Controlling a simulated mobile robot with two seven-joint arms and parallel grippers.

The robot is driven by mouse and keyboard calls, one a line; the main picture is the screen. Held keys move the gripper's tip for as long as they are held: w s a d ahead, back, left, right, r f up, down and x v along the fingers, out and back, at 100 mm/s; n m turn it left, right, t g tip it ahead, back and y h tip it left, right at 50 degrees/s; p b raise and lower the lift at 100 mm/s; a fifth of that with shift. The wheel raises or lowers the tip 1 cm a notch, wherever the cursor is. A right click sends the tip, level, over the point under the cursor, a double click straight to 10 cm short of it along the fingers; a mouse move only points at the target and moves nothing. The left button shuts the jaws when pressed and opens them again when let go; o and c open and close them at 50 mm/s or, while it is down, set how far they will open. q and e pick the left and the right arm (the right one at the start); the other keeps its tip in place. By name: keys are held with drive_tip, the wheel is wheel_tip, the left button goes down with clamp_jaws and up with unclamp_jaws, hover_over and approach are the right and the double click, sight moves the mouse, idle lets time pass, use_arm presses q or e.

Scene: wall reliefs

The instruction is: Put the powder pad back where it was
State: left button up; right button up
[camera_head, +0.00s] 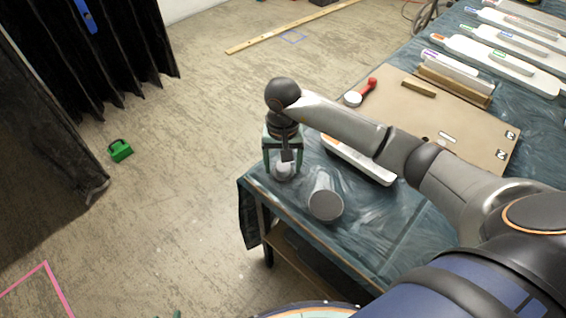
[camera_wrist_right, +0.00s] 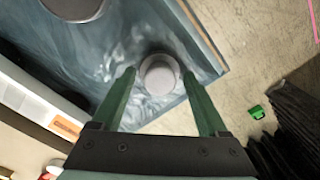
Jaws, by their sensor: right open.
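The powder pad appears to be the small pale round piece (camera_head: 284,171) near the table's front-left corner. It also shows in the right wrist view (camera_wrist_right: 160,78), with a grey round top and a paler rim. My right gripper (camera_head: 283,160) points down over it, open, with its green fingers on either side of the pad. In the right wrist view, a gap shows between the pad and the fingers. I cannot tell whether they touch it. Small dark green bits (camera_head: 177,314) at the bottom edge may be my left gripper; its jaws cannot be made out.
A grey cylinder (camera_head: 325,204) stands close to the right of the pad. A long white tool (camera_head: 358,159) lies behind it. A brown board (camera_head: 470,130), a red-handled tool (camera_head: 367,91) and several white bars are farther back. The blue-covered table (camera_head: 385,235) ends just left of the pad.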

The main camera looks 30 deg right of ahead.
sight(283, 166)
drive_tip(key=shift+r, duration=0.25)
wheel_tip(283, 166, up, 12)
drive_tip(key=shift+f, duration=0.1)
idle(0.5)
